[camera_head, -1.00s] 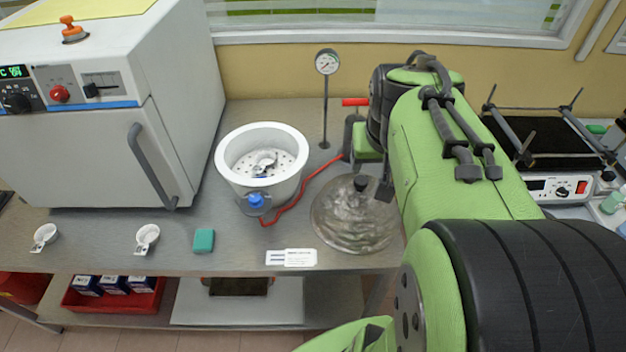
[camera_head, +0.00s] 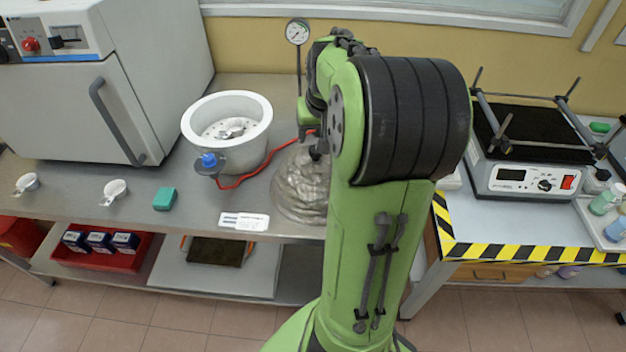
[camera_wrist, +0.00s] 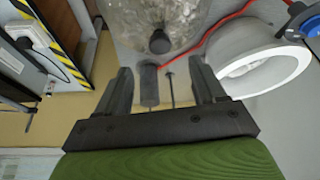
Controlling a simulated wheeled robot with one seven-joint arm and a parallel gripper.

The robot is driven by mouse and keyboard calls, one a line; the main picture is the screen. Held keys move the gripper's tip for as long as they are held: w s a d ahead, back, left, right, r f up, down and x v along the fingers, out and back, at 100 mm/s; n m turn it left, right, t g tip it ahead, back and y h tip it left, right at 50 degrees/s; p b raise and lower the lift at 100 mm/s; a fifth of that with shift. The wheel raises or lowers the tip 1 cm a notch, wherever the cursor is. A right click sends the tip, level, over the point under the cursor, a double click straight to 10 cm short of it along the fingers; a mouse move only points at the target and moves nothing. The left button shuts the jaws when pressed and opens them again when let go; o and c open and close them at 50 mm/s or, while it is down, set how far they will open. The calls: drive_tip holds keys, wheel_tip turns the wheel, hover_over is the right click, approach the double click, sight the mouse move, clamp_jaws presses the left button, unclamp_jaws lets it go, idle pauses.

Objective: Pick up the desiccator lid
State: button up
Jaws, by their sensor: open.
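The desiccator lid (camera_head: 297,190) is a clear, greyish glass dome lying on the steel bench, partly hidden behind my arm in the head view. In the wrist view the lid (camera_wrist: 180,15) is at the top, with its black knob (camera_wrist: 160,42) facing my gripper. My gripper (camera_wrist: 160,68) is open and empty, with one finger to each side of the knob's line in the picture. The knob looks just beyond the fingertips, not clearly between them. The white desiccator bowl (camera_head: 258,140) stands open left of the lid.
A red hose (camera_head: 243,180) runs from the bowl past the lid. A gauge on a stand (camera_head: 298,55) is behind. A white oven (camera_head: 75,105) stands left. A label card (camera_head: 244,221) and a green block (camera_head: 165,199) lie near the front edge. A hotplate device (camera_head: 525,178) is right.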

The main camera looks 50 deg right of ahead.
sight(316, 169)
drive_tip(key=b+x, duration=0.2)
drive_tip(key=x, duration=0.8)
drive_tip(key=shift+w+d+f, duration=0.15)
drive_tip(key=shift+w+f, duration=0.05)
drive_tip(key=shift+w, duration=0.05)
drive_tip(key=shift+r, duration=0.1)
drive_tip(key=shift+c, duration=0.3)
drive_tip(key=shift+s, duration=0.1)
clamp_jaws()
idle(0.3)
